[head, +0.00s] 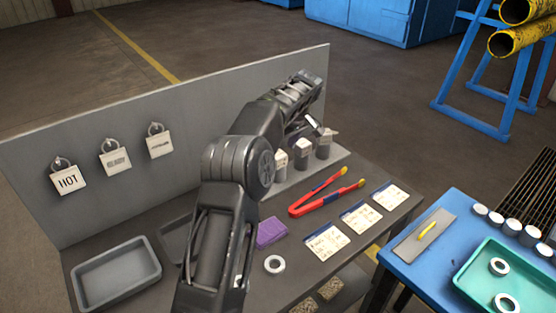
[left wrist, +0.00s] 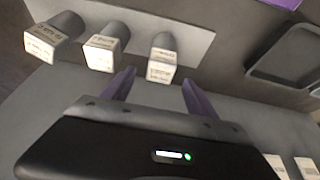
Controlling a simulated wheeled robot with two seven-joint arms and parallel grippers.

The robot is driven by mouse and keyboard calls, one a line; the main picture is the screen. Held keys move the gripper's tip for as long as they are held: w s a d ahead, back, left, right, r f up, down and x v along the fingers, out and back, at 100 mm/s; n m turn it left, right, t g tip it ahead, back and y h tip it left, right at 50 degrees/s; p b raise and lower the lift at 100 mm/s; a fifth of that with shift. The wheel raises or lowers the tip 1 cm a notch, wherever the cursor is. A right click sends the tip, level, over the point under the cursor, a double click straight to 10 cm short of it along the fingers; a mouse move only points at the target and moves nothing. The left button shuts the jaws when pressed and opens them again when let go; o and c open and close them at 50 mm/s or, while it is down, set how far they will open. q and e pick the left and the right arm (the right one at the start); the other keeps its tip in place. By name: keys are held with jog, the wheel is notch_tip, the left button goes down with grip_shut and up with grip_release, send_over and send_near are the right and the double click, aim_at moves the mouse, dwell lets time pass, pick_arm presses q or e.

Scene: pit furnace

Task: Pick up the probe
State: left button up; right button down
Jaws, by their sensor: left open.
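I cannot tell for sure which thing is the probe. Three grey cylinders with white labelled blocks stand in a row on a grey ledge: one (head: 280,161), a middle one (head: 301,151) and one at the far end (head: 323,148). In the left wrist view they are a left one (left wrist: 47,42), a middle one (left wrist: 103,49) and a right one (left wrist: 162,60). My left gripper (left wrist: 158,78) is open and empty, its two purple fingers pointing toward the right one. In the head view its fingers (head: 314,126) are partly hidden by my arm. My right gripper is not in view.
Red-and-yellow tongs (head: 325,194), white cards (head: 361,216), a purple cloth (head: 271,232), a ring (head: 275,264) and a grey tray (head: 118,273) lie on the bench. A grey back panel (head: 215,108) with hanging tags stands behind. A blue table (head: 403,270) adjoins at right.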

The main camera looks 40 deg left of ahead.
pick_arm(q)
jog(key=p+x, duration=0.1)
jog(key=x, duration=0.4)
jog(key=shift+d, duration=0.15)
dwell(0.3)
grip_shut()
dwell(0.5)
